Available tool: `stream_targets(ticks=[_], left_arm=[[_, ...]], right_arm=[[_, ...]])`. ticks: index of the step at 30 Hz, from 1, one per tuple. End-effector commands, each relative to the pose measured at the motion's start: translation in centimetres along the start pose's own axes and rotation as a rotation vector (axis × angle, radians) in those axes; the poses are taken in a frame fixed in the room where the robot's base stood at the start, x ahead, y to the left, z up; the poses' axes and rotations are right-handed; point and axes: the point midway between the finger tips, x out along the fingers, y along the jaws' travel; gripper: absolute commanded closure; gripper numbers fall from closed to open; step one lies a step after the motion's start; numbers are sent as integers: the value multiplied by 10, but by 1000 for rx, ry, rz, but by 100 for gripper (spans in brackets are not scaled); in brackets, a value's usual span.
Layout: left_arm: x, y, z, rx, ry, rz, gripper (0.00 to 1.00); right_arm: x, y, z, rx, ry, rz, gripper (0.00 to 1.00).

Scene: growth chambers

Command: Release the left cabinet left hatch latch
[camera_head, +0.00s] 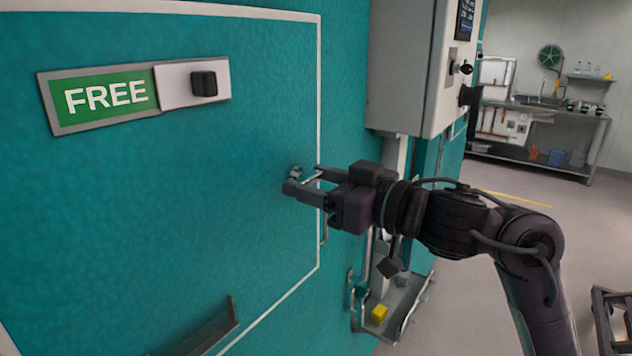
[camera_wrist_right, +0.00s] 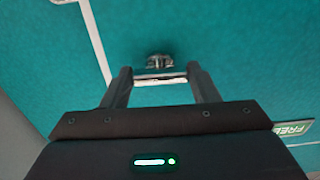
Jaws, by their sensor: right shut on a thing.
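The teal left hatch (camera_head: 190,200), outlined in white, fills the left of the head view. Its small metal latch (camera_head: 297,171) sits near the hatch's right edge. My right gripper (camera_head: 304,181) reaches in from the right and is shut on the latch. In the right wrist view, the latch (camera_wrist_right: 160,63) has a round metal mount and a pale crossbar between my two fingertips (camera_wrist_right: 161,79). The fingers partly hide the latch in the head view. My left gripper is not in view.
A grey control box (camera_head: 410,70) juts from the wall above right of my wrist. A low metal tray (camera_head: 402,310) with a yellow block (camera_head: 379,314) lies below my arm. A dark bar (camera_head: 205,333) sticks out at the hatch's bottom.

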Motion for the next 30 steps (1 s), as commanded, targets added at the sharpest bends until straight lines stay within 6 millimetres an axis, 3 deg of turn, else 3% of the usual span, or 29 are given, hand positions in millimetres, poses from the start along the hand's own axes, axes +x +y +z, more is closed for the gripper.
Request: stream_targets(ticks=[11, 30], left_arm=[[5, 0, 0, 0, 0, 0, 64], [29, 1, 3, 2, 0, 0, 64]], right_arm=[[0, 0, 1, -153, -1, -1, 68], [0, 0, 2, -746, 0, 0, 68]])
